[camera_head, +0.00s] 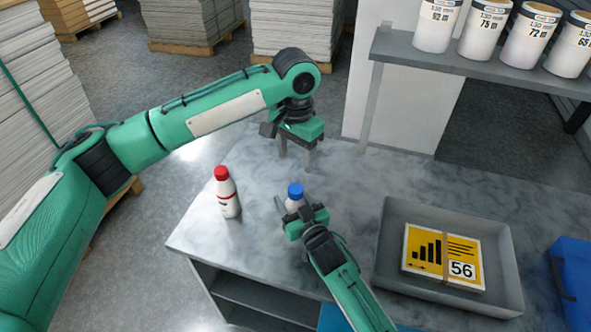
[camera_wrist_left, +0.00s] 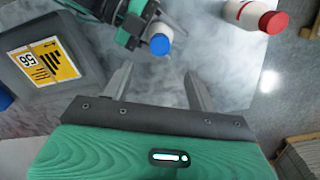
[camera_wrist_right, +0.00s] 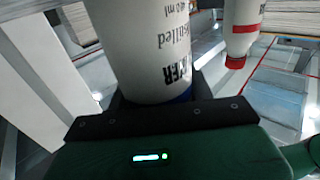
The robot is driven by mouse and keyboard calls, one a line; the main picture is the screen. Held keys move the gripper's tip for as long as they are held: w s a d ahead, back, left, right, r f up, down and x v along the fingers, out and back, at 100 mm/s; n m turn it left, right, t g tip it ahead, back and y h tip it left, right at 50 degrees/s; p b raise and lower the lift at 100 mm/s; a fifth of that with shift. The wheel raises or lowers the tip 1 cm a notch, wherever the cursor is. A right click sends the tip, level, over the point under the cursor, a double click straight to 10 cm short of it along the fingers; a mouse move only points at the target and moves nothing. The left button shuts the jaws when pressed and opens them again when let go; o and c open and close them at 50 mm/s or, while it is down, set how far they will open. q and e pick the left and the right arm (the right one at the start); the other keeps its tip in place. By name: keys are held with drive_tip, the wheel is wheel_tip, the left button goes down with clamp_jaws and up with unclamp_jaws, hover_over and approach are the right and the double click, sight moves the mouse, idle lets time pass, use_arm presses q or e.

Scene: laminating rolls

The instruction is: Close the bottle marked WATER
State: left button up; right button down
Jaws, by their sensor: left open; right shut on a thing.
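A white bottle (camera_head: 293,205) with a blue cap (camera_head: 296,190) stands on the grey table. The right wrist view shows its label upside down (camera_wrist_right: 150,45), with "Distilled", part of a bold word ending in "TER", and a blue band. My right gripper (camera_head: 301,211) is shut on this bottle's body. The blue cap sits on top of the bottle; I cannot tell how tight it is. My left gripper (camera_head: 297,165) is open and empty above and behind the cap. Its two fingers point down, and the cap also shows beyond them in the left wrist view (camera_wrist_left: 160,43).
A second white bottle (camera_head: 228,198) with a red cap stands left of the held one. A grey tray (camera_head: 503,262) with a yellow card marked 56 is at right. A shelf (camera_head: 470,66) with white tubs is at back right. The table between is clear.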

use_arm(q)
drive_tip(key=shift+r, duration=0.9)
use_arm(e)
drive_tip(key=shift+c, duration=2.4)
unclamp_jaws()
use_arm(q)
drive_tip(key=shift+f, duration=0.1)
wheel_tip(320, 180, down, 4)
drive_tip(key=b, duration=0.3)
drive_tip(key=shift+b, duration=0.4)
use_arm(e)
drive_tip(key=v, duration=1.3)
drive_tip(key=shift+s+d, duration=0.2)
drive_tip(key=shift+s, duration=0.15)
